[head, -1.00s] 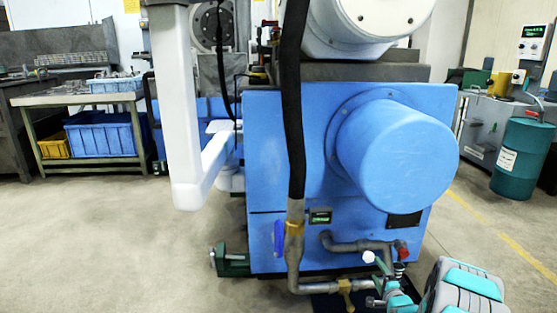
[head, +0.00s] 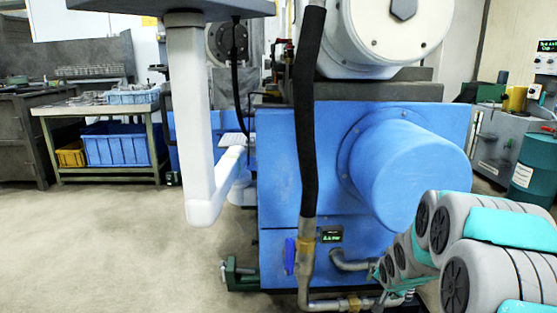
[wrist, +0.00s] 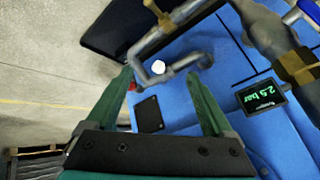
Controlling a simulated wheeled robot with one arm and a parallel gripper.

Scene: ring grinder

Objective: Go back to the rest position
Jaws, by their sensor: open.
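My gripper (wrist: 165,100) shows in the wrist view with its two green fingers spread apart and nothing between them. Past the fingers lie the blue machine panel, a grey pipe (wrist: 172,62) and a small lit pressure display (wrist: 262,104) that reads about 2.5 bar. In the head view my grey and teal arm fills the lower right, and the gripper itself is hidden or out of frame. The blue ring grinder (head: 285,150) stands ahead, with the same display (head: 330,234) low on its front.
A hose (head: 310,110) runs down the grinder's front to a pipe. A white arm-like post (head: 190,120) juts out at left. A table with blue bins (head: 110,145) stands back left, a green drum (head: 532,170) at right. The floor at left is clear.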

